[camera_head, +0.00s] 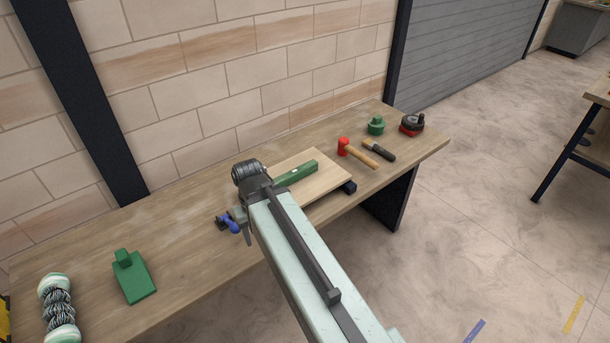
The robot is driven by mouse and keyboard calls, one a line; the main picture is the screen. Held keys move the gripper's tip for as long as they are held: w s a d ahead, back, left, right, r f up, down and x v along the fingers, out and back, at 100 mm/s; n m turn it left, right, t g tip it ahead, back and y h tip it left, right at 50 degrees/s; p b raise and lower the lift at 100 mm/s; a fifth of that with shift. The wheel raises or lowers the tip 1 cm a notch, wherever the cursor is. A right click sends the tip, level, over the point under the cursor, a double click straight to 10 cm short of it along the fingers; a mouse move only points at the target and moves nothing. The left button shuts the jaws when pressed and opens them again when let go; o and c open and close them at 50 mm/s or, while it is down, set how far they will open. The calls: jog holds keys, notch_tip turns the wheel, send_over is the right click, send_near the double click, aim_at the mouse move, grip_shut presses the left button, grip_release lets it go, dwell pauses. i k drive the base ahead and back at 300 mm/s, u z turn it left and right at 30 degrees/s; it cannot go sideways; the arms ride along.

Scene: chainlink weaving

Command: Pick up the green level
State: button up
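The green level (298,173) lies on a light wooden board (330,191) on the workbench. It is a long green bar with a small pale vial near its middle, and its left end is hidden behind the end of my arm. My gripper (247,236) is at the near left of the level, mostly hidden by my own arm. One thin grey finger points down over the bench. I cannot tell whether it is open or shut, and no level is seen in it.
A blue-handled tool (230,223) lies close beside my gripper. A red mallet (356,152), a dark-handled tool (379,150), a green item (376,125) and a red-black item (411,124) stand at right. A brick wall (250,75) backs the bench.

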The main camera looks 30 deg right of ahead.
aim_at(291, 177)
jog(key=u, duration=3.3)
jog(key=k, duration=1.4)
jog(key=z, duration=0.85)
jog(key=i, duration=1.05)
jog(key=u, duration=0.05)
